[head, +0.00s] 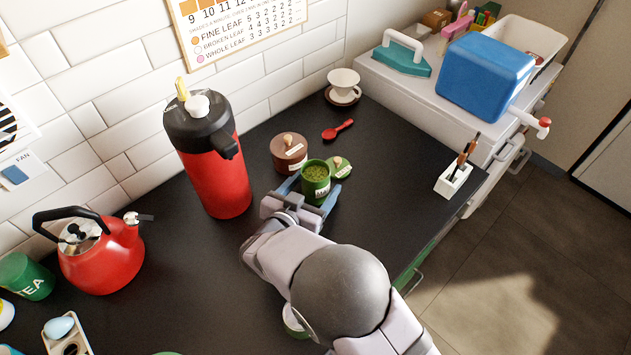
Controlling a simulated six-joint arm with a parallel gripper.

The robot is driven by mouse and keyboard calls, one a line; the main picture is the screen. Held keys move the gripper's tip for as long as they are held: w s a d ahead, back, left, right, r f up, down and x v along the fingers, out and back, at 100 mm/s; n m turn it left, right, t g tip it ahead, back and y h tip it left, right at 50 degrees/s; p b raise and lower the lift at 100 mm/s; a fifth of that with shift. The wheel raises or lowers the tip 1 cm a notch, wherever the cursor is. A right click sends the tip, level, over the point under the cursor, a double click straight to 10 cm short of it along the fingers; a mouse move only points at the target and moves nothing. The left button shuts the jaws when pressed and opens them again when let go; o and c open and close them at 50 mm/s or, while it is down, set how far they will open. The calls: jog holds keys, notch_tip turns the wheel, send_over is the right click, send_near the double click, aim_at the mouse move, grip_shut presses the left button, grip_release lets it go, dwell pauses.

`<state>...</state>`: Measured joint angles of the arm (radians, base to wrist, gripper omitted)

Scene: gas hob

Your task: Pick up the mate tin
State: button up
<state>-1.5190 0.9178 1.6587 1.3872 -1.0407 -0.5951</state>
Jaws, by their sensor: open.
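The green mate tin (317,188) stands open on the dark worktop, with green leaf inside and a pale label partly seen on its front. My gripper (310,188) is open, with one blue-grey finger on each side of the tin. I cannot tell whether the fingers touch it. A green lid (341,167) with a pale label lies just behind and right of the tin. The tin's lower part is partly hidden by my gripper.
A brown lidded canister (289,152) stands close behind left. A red flask (215,170) and red kettle (103,262) are left. A red spoon (338,130) and cup (343,83) lie behind. A white holder (452,181) stands right. Worktop (395,165) between tin and holder is clear.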

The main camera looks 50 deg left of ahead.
jog(key=shift+w+a+f, duration=0.15)
jog(key=shift+w, duration=0.2)
jog(key=c, duration=1.3)
jog(key=shift+o, duration=0.2)
notch_tip(320, 180, up, 10)
